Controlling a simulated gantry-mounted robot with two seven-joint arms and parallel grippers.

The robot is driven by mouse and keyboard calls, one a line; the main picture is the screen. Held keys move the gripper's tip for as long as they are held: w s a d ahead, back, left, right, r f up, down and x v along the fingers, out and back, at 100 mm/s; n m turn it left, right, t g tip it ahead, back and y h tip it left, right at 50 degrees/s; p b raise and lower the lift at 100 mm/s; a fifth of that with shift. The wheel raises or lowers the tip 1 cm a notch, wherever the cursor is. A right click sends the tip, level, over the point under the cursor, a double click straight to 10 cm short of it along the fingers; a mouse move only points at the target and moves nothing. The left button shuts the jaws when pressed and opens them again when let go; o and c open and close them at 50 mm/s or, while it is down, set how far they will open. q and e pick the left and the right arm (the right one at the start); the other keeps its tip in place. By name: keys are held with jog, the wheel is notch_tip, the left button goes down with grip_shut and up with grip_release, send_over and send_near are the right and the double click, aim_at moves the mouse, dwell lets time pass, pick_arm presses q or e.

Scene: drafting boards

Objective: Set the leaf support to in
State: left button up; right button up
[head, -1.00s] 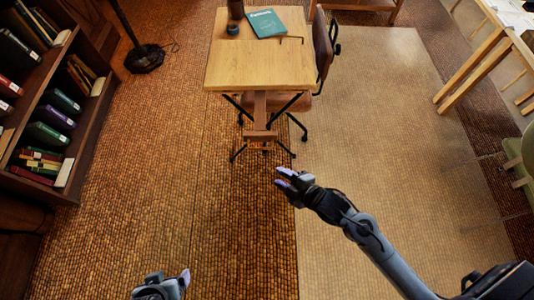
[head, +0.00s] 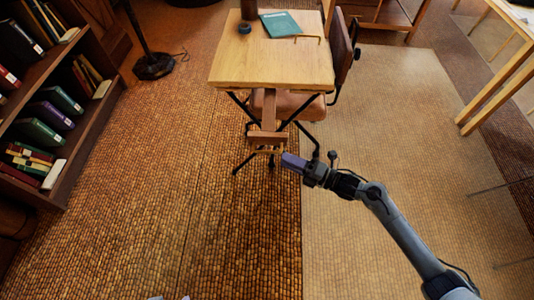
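A light wooden drafting table (head: 272,66) stands at the top middle on black legs. Below its near edge is a wooden bracket (head: 267,136) with an upright bar and a crosspiece, which I take to be the leaf support. My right gripper (head: 290,161) has purple finger pads and is just below and right of the crosspiece in the picture. I cannot tell whether it touches anything or whether its fingers are apart. Only the tips of my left gripper (head: 172,298) show at the bottom edge.
A brown swivel chair (head: 341,52) stands right of and partly under the table. A teal book (head: 281,24) and a dark cup (head: 249,10) lie on the tabletop. A bookcase (head: 72,150) is at left, a lamp base (head: 153,66) beside it. The near floor is clear.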

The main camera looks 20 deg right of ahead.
aim_at(267, 152)
jog(key=b+x, duration=0.2)
jog(key=x, duration=0.6)
grip_shut()
